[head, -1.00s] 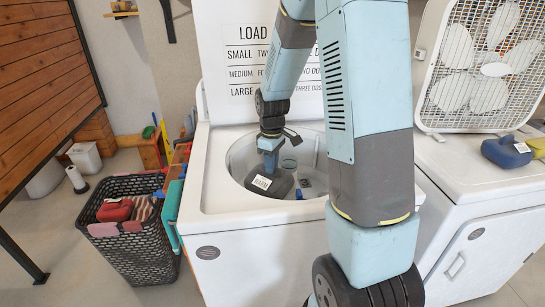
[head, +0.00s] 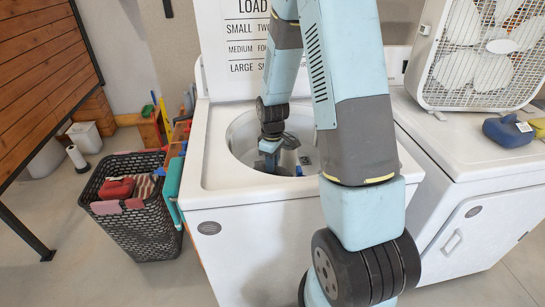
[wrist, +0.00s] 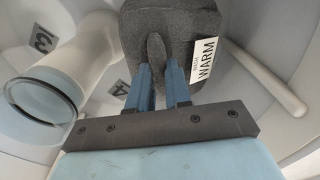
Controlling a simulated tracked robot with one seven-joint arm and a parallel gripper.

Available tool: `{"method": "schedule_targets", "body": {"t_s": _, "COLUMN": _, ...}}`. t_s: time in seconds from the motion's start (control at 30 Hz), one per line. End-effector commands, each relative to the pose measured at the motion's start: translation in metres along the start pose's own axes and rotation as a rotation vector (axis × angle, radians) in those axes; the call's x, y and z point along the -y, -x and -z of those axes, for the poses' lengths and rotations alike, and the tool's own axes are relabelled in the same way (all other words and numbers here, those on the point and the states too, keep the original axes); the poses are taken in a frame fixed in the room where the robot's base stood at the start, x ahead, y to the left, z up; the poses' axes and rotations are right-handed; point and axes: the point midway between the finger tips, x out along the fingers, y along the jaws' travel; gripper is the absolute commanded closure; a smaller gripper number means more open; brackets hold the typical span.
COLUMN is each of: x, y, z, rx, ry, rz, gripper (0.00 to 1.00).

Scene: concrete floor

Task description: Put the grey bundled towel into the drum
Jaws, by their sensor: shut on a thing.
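The grey bundled towel (wrist: 185,30) shows in the wrist view at the top, with a white tag reading WARM on its right. The two blue fingers of my gripper (wrist: 160,75) are shut on it, with a fold of the towel between them. In the head view my gripper (head: 269,158) reaches down inside the washer drum (head: 240,142), below the rim. Whether the towel touches the drum floor I cannot tell.
A white post with a clear cap (wrist: 45,112) stands left of my gripper in the drum. A black basket (head: 140,225) with a red bundle (head: 117,188) stands left of the washer (head: 245,225). A box fan (head: 480,55) and a blue bundle (head: 507,131) are on the right-hand machine.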

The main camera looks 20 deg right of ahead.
Motion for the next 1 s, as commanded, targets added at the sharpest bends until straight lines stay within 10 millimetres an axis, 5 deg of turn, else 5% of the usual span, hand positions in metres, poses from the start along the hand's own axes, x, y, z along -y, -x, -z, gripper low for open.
{"method": "schedule_targets", "body": {"t_s": 0.5, "x": -0.001, "y": -0.043, "z": 0.000, "rx": 0.000, "ry": -0.001, "rz": 0.000, "gripper": 1.00}}
{"method": "schedule_targets", "body": {"t_s": 0.97, "x": -0.001, "y": -0.049, "z": 0.000, "rx": -0.001, "ry": -0.001, "rz": -0.001, "gripper": 1.00}}
{"method": "schedule_targets", "body": {"t_s": 1.0, "x": -0.001, "y": -0.049, "z": 0.000, "rx": -0.001, "ry": -0.001, "rz": -0.001, "gripper": 0.80}}
